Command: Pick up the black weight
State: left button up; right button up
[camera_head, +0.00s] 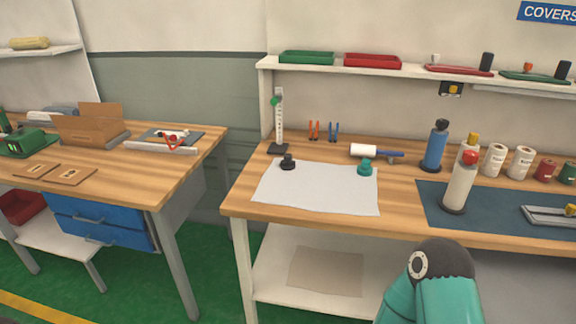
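The black weight (287,163) is a small dark knobbed piece. It stands upright near the upper left of a white sheet (318,194) on the right-hand workbench. A similar teal weight (366,168) stands near the sheet's upper right corner. Nothing covers the black weight. Neither of my grippers is in view. A teal link of my arm with a dark joint shows at the bottom right, below the bench's front edge and well apart from the weights.
Behind the black weight stands a white post (279,122) with a green knob. A shelf (410,69) hangs above. A gap separates the left bench (190,160).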

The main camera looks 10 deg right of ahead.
aim_at(287, 164)
jog(key=z, duration=0.05)
jog(key=i, duration=0.9)
jog(key=u, duration=0.05)
